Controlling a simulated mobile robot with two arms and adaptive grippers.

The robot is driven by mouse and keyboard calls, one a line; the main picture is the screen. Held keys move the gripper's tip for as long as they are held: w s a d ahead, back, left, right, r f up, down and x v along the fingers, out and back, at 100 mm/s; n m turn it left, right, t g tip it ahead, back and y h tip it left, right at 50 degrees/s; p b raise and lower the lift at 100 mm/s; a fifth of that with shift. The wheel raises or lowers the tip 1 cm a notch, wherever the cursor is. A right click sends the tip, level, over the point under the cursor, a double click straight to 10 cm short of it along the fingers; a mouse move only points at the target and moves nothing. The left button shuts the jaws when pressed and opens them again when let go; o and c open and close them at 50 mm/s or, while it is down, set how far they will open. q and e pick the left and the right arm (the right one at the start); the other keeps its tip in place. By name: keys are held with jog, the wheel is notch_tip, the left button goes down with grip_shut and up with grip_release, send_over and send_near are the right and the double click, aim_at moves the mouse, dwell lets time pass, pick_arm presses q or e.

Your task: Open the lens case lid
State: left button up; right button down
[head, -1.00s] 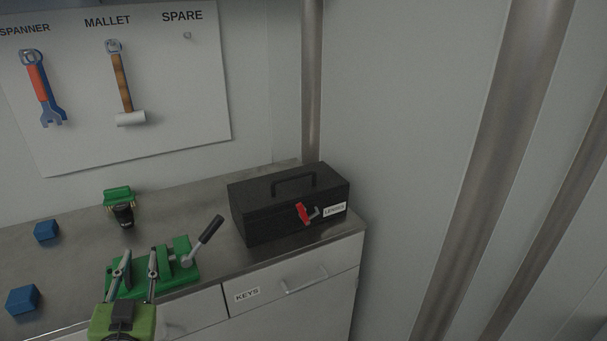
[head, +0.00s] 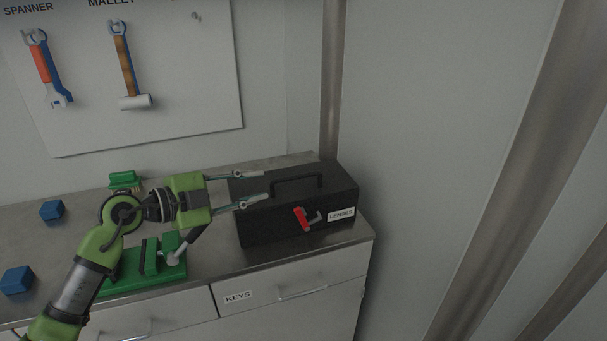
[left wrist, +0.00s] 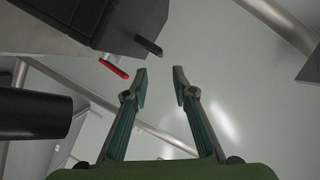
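The lens case (head: 260,226) is a black box labelled LENSES at the right end of the counter. Its lid (head: 335,180) is shut, with a black carry handle (head: 297,183) on top and a red latch (head: 302,218) on the front. My left gripper (head: 258,187) is open and empty, its fingers pointing right at the case's left part in the head view; I cannot tell if they touch it. In the left wrist view the case (left wrist: 75,22) is at upper left, the red latch (left wrist: 113,68) beside the open fingers (left wrist: 159,78). My right gripper is not in view.
A green vise (head: 140,275) with a lever stands on the counter under my left arm. Blue cubes (head: 52,211) and a green brush (head: 125,180) lie to the left. A drawer labelled KEYS (head: 285,290) is below the case. A metal post (head: 332,90) rises behind it.

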aim_at(294, 178)
pick_arm(q)
jog(key=x, duration=0.6)
jog(key=p+x, duration=0.1)
jog(key=x, duration=0.5)
jog(key=shift+w+d+r, duration=0.1)
jog(key=shift+w+d, duration=0.15)
jog(key=shift+d, duration=0.15)
grip_shut()
